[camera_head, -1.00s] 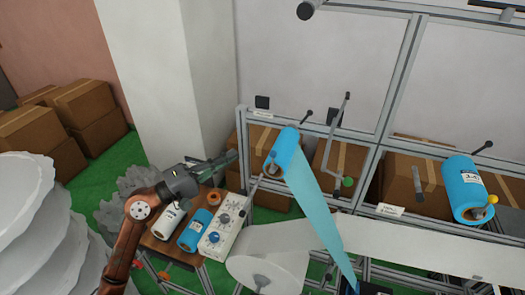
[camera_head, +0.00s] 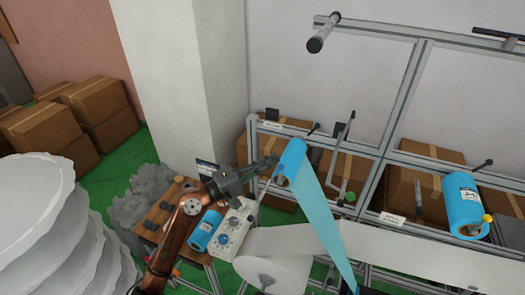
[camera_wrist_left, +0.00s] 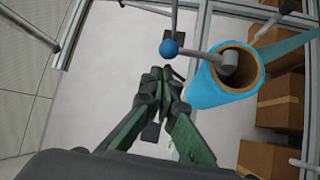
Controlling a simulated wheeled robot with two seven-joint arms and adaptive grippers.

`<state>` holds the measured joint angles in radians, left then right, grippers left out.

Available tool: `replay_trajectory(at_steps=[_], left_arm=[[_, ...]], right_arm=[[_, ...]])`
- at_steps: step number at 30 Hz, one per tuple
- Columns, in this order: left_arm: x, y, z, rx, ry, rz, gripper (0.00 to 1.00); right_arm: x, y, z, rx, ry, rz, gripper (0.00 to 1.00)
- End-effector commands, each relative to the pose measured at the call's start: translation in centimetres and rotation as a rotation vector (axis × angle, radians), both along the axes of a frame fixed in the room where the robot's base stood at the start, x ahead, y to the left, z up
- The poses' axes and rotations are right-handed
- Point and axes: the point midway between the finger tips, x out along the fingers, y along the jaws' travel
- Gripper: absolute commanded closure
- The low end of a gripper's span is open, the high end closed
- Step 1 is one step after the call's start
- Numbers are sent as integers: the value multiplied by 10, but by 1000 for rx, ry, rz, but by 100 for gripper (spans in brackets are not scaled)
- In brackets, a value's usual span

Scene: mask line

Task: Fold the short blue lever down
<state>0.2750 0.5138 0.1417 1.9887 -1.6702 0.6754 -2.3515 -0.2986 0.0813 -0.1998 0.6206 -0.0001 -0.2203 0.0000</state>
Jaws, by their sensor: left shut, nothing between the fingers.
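A small blue ball knob (camera_wrist_left: 169,48) shows in the left wrist view, with a short grey rod running right from it towards the core of a blue film roll (camera_wrist_left: 222,75). In the head view this roll (camera_head: 293,158) hangs on the metal frame; the knob is not clear there, where my gripper is close in front. My left gripper (camera_head: 272,163) is shut and empty, just left of the roll. In the left wrist view its fingertips (camera_wrist_left: 160,80) lie below the knob, with a visible gap to it.
A white control box (camera_head: 234,228) and a blue roll (camera_head: 205,231) sit on a small table below my left arm. Film runs down from the hanging roll. A second blue roll (camera_head: 462,205) hangs at the right. The metal frame (camera_head: 340,142) stands close behind the gripper.

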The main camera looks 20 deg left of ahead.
Motion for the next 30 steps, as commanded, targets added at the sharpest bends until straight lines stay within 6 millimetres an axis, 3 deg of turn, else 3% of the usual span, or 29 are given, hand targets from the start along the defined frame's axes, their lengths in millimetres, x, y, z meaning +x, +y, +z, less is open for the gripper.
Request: replay_trajectory(at_steps=[6,17,30], left_arm=[[-11,-6,-2,0,0,1,100],[-11,-6,-3,1,-1,1,100],[-15,-6,-5,-2,-46,1,100]], right_arm=[[-2,0,9,0,2,-1,68],[-2,1,7,1,1,-1,68],[-2,3,-19,3,2,-1,68]])
